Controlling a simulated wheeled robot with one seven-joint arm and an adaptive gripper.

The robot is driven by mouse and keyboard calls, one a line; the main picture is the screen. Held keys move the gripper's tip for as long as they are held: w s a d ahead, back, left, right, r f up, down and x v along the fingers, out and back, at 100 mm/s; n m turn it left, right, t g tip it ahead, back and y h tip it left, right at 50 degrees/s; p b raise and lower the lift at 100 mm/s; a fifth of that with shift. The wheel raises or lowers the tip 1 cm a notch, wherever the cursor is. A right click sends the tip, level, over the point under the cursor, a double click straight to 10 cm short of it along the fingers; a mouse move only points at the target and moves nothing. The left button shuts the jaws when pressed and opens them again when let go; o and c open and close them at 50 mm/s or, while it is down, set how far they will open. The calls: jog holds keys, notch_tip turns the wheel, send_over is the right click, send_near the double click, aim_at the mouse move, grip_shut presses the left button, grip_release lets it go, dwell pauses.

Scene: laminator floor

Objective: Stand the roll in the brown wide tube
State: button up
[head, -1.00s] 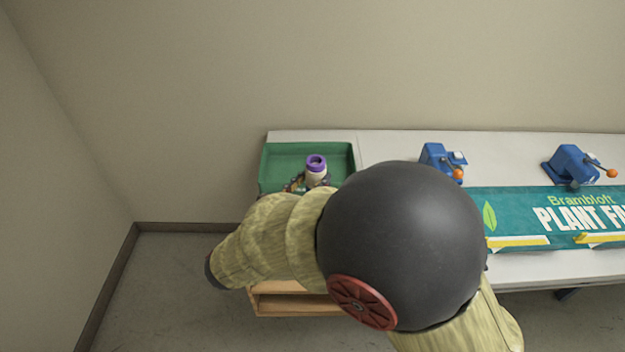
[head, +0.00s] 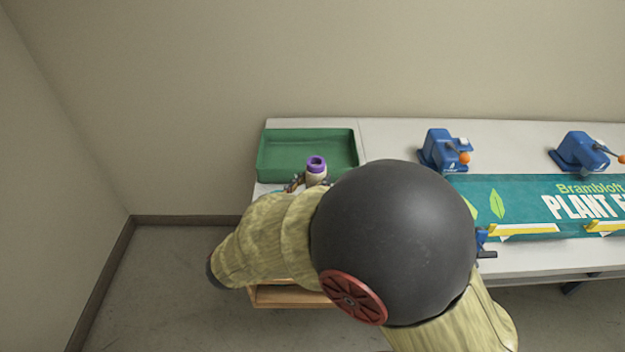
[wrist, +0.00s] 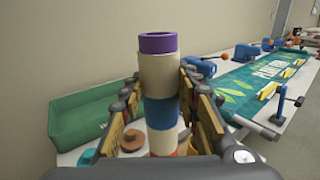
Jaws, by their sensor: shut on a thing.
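My gripper (wrist: 163,110) is shut on the roll (wrist: 160,72), which stands upright between the fingers. The roll has a purple top end and cream, blue and red bands below. In the head view the roll's purple end (head: 316,164) shows at the green tray's front edge; my arm hides most of the gripper. In the wrist view a round brown thing (wrist: 131,139) stands low behind the left finger, partly hidden. I cannot tell for sure that it is the brown wide tube. A teal round thing (wrist: 87,157) is left of it.
A green tray (head: 262,165) lies at the table's left end. Blue clamps (head: 440,152) with orange knobs and a teal banner (head: 520,207) are to the right. A wooden shelf (head: 285,297) shows below the table edge.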

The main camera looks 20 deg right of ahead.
jog(key=shift+f+b, duration=3.9)
jog(key=shift+f, duration=4.95)
jog(key=o, duration=1.2)
jog(key=shift+o, duration=1.1)
jog(key=o, duration=0.6)
